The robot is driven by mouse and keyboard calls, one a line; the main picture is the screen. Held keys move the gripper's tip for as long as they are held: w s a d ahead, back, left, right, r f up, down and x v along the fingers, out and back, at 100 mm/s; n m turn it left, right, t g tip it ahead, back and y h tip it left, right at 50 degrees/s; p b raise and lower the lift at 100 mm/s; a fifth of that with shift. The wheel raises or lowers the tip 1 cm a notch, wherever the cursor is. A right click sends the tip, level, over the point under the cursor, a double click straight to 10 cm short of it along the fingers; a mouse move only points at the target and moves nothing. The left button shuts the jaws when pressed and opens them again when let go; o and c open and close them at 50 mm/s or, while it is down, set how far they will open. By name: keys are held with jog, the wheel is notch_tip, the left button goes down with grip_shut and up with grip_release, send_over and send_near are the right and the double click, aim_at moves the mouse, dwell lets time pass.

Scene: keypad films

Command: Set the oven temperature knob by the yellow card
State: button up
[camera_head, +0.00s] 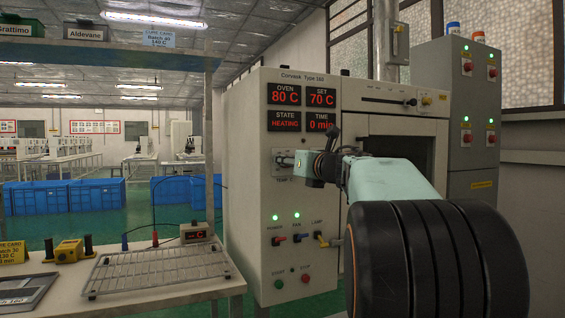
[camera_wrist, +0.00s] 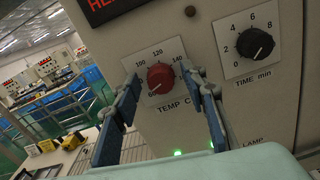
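The oven (camera_head: 352,112) has a red TEMP C knob (camera_wrist: 160,79) on a white scale plate, with 100, 120 and 140 readable. The knob's pale mark points to the lower left. The display (camera_head: 303,108) reads OVEN 80 C, SET 70 C, HEATING, TIME 0 min. My gripper (camera_wrist: 164,84) is open, with one finger on each side of the red knob in the wrist view; I cannot tell whether they touch it. In the head view my gripper (camera_head: 314,165) hides the knob.
A black TIME knob (camera_wrist: 255,44) sits right of the red one. Switches (camera_head: 298,238) and buttons are below. A blue card (camera_head: 161,38) reading 140 C hangs on the shelf edge. A wire rack (camera_head: 158,268) lies on the bench at left.

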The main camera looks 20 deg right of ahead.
grip_shut()
dwell(0.4)
